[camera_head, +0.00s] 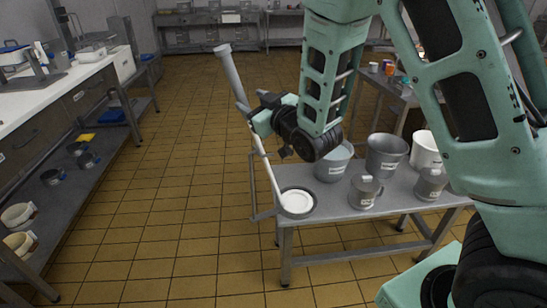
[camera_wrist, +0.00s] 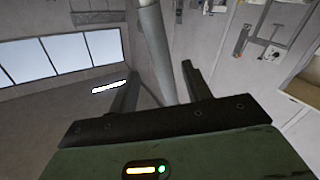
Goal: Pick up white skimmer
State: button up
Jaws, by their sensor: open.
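The white skimmer has a long, tilted handle (camera_head: 232,75), grey at the top and white lower down. Its lower end meets a dark-rimmed round head with a white middle (camera_head: 297,202) at the left end of the metal table. My gripper (camera_head: 256,112) is beside the upper part of the handle, its jaws open. In the wrist view, the grey handle (camera_wrist: 153,40) runs down between the two spread fingers of my gripper (camera_wrist: 158,85). I cannot tell whether either finger touches it.
The metal table (camera_head: 330,236) also holds a grey bucket (camera_head: 386,155), a second bucket (camera_head: 333,165), a white bucket (camera_head: 425,152) and two metal jugs (camera_head: 364,191) (camera_head: 431,184). A counter with shelves (camera_head: 70,105) stands left. The tiled floor between is clear.

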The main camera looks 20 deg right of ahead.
aim_at(243, 97)
jog(key=shift+p+x, duration=0.9)
jog(key=shift+x, duration=2.05)
jog(key=shift+a, duration=0.1)
grip_shut()
